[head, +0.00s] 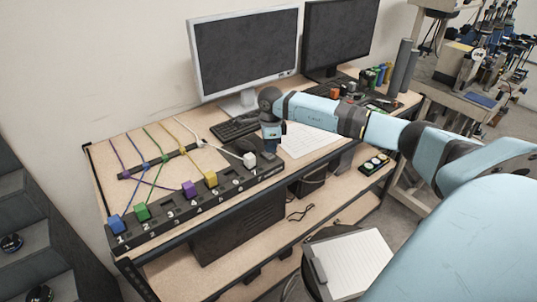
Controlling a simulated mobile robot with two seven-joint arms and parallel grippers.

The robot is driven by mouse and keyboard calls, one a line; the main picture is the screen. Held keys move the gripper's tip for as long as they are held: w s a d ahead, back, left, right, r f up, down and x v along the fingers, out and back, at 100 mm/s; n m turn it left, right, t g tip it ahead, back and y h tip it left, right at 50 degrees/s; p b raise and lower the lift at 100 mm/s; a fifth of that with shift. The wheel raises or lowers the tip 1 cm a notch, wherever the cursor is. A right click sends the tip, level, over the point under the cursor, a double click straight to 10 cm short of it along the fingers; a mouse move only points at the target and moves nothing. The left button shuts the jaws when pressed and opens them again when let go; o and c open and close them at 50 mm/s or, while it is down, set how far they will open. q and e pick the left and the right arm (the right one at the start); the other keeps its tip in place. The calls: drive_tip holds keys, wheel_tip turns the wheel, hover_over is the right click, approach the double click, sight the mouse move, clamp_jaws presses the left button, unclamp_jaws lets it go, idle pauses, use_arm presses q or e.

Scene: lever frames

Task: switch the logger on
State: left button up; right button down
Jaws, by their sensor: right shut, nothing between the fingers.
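A long dark strip (166,229) with numbered positions lies along the front edge of the desk. On it stand a blue block (117,224), a green block (142,211), a purple block (189,189), a yellow block (211,179) and a white block (249,160). Coloured lines run from the blocks across the desk, some crossing. I cannot tell which of these belongs to the logger. My right gripper (270,148) points down at the strip's right end, just right of the white block; it is shut and empty. Whether it touches the strip is unclear. My left gripper is not in view.
A silver monitor (245,50), a dark monitor (340,38) and a keyboard (235,128) stand behind the strip. White paper (302,140) lies right of my gripper. A clipboard (352,262) is in front, below desk height. A lower shelf (180,275) runs under the desk.

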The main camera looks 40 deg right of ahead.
sight(270, 156)
drive_tip(key=shift+f+b, duration=1)
drive_tip(key=shift+f, duration=0.4)
idle(0.5)
drive_tip(key=shift+s, duration=0.1)
drive_tip(key=shift+r+p, duration=0.55)
drive_tip(key=shift+r, duration=0.25)
drive_tip(key=shift+r+p, duration=1.3)
drive_tip(key=shift+r, duration=1.4)
